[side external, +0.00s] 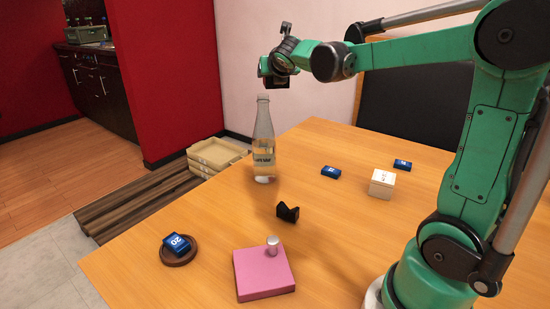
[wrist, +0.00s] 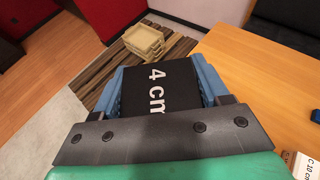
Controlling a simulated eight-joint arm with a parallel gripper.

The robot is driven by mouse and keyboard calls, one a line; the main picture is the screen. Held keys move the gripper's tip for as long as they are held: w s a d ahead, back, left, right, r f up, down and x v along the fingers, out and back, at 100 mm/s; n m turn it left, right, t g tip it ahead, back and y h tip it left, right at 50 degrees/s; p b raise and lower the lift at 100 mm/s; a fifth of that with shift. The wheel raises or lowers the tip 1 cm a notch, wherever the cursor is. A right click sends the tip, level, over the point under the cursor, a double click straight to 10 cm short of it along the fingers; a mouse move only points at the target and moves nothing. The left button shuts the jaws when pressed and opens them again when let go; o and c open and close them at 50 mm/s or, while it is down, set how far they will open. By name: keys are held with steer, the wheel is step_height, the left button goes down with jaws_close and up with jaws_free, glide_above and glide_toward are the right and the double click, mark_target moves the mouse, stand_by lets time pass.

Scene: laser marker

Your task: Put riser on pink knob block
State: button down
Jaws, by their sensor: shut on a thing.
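My gripper (wrist: 158,95) is shut on a black block (wrist: 160,88) marked "4 cm", which I take to be the riser. The blue fingers press on its two sides in the wrist view. In the side view my gripper (side external: 274,75) is high above the table's far left part, over the bottle, and the riser is too small and dark there to tell apart.
A glass bottle (side external: 264,150) stands upright beneath my gripper. A black V-shaped block (side external: 288,212) sits mid-table. A blue block (side external: 177,243) rests on a round brown coaster (side external: 190,258). A white block (side external: 382,184) and two blue blocks (side external: 331,172) lie at the right.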

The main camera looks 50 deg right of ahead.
steer(key=s+d+f+m+g+h, duration=0.1)
steer(key=s+d+m+g, duration=0.15)
steer(key=d, duration=0.55)
steer(key=s+d+f+m+g+h, duration=0.1)
steer(key=s+d+f+h, duration=0.15)
steer(key=d, duration=0.45)
steer(key=m+g, duration=0.3)
glide_above(363, 155)
step_height(363, 155, down, 2)
steer(key=shift+f+h, duration=0.1)
steer(key=shift+h, duration=0.15)
step_height(363, 155, down, 20)
steer(key=shift+r, duration=0.2)
steer(key=shift+f, duration=0.15)
jaws_free()
